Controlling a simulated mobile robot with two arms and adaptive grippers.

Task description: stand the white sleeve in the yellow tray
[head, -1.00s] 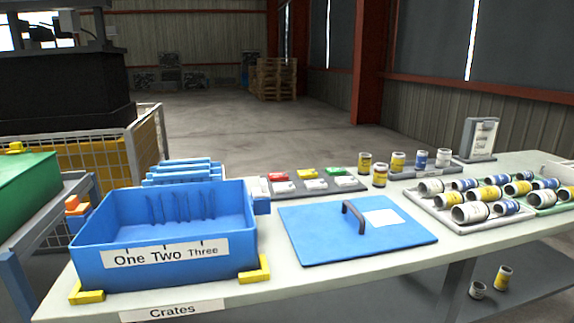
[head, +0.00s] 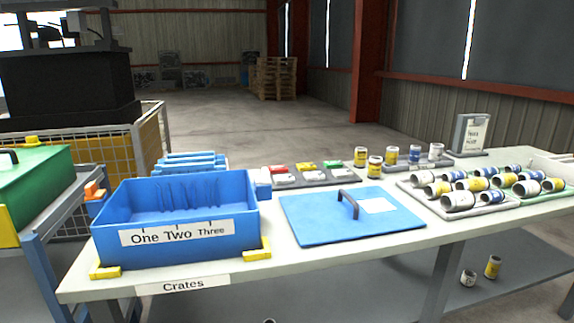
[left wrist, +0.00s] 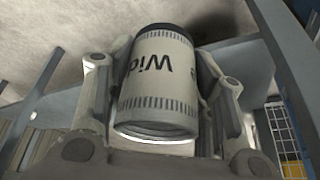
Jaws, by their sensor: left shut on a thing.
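My left gripper (left wrist: 165,105) is shut on a white sleeve (left wrist: 158,85) in the left wrist view. The sleeve has dark "Wid" lettering, striped bands and a dark far end. Its open near rim faces the camera, and the fingers press on its two sides. Neither the left gripper nor the held sleeve can be made out clearly in the head view. I see no clear yellow tray. A yellow face (head: 8,228) shows at the left edge, beside a green lidded box, and I cannot tell what it belongs to. My right gripper is not in view.
A blue crate (head: 175,240) marked "One Two Three" stands on the table between yellow corner stops. A blue lid (head: 320,226) lies beside it. A grey tray (head: 428,207) of white, yellow and blue sleeves is at the right. Two sleeves stand on the lower shelf.

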